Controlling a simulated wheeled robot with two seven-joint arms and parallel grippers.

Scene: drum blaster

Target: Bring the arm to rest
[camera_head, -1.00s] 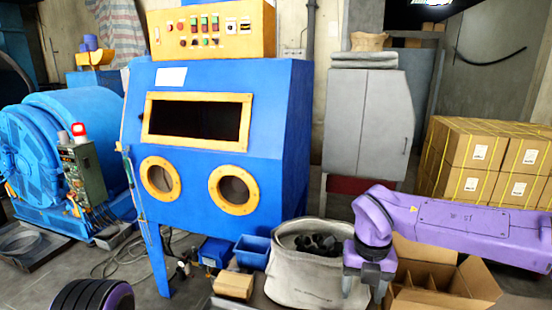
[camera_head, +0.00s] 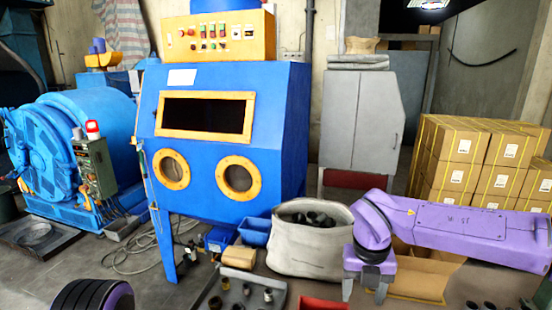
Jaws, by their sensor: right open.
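My right arm is purple and comes in from the right edge. My right gripper (camera_head: 364,290) hangs from its wrist, pointing down, with its jaws open and nothing seen between them. It is in front of the right side of a beige fabric bin (camera_head: 300,251) and left of an open cardboard box (camera_head: 432,272). The bin holds several dark parts (camera_head: 312,219). My left gripper is out of view; only a dark and purple round part of mine shows at the bottom left.
A blue blasting cabinet (camera_head: 225,105) stands behind. A grey tray (camera_head: 238,290) with small parts, a red tray (camera_head: 323,303) and a blue bin (camera_head: 256,231) are near the front. More dark parts (camera_head: 490,306) lie at bottom right. Stacked cartons (camera_head: 458,150) stand behind the arm.

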